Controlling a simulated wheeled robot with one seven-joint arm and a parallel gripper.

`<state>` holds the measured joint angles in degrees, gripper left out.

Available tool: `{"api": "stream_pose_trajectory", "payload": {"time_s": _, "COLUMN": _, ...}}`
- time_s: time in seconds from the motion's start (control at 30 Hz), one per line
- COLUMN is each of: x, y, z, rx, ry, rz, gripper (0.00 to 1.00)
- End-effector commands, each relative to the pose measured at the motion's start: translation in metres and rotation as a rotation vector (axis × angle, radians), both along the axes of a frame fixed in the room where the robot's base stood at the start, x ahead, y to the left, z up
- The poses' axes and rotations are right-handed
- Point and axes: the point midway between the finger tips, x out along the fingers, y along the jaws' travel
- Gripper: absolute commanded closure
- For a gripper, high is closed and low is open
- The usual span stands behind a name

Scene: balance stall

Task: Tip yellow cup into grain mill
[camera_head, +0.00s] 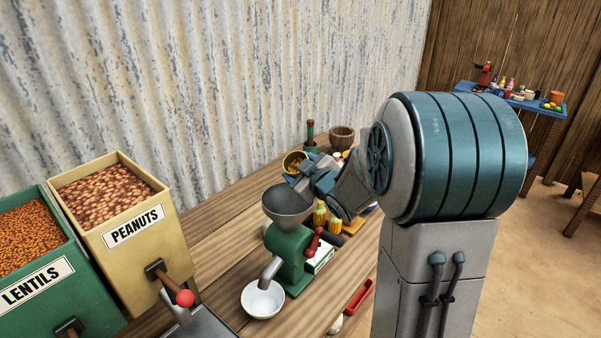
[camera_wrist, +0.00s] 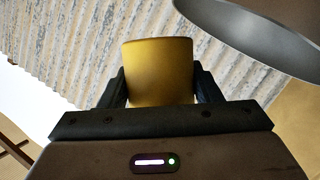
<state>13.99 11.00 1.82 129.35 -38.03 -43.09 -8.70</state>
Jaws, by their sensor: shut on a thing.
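The yellow cup (camera_wrist: 158,72) is between the two dark fingers of my gripper (camera_wrist: 160,88) in the wrist view, and the fingers are shut on its sides. In the head view the yellow cup (camera_head: 293,160) shows behind the gripper (camera_head: 297,172), with brownish-yellow contents visible at its mouth. The cup is above and just behind the hopper of the green grain mill (camera_head: 288,250). The mill's grey funnel (camera_head: 288,203) opens upward, and its rim also shows at the top right of the wrist view (camera_wrist: 262,40). Whether the cup touches the funnel I cannot tell.
A white bowl (camera_head: 263,300) stands under the mill's spout. A peanuts bin (camera_head: 128,240) and a lentils bin (camera_head: 45,285) stand at the left. A wooden pot (camera_head: 341,137) and corn-like yellow items (camera_head: 320,215) are on the bench. A corrugated wall rises behind.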

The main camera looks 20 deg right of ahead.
Motion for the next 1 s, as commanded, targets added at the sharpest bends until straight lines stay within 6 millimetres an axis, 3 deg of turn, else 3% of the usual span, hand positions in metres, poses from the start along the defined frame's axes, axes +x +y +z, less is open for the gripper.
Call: {"api": "stream_pose_trajectory", "payload": {"time_s": 1.0, "x": 0.0006, "y": -0.0008, "z": -0.0028, "rx": -0.186, "ry": -0.137, "rz": 0.0, "gripper": 0.68}}
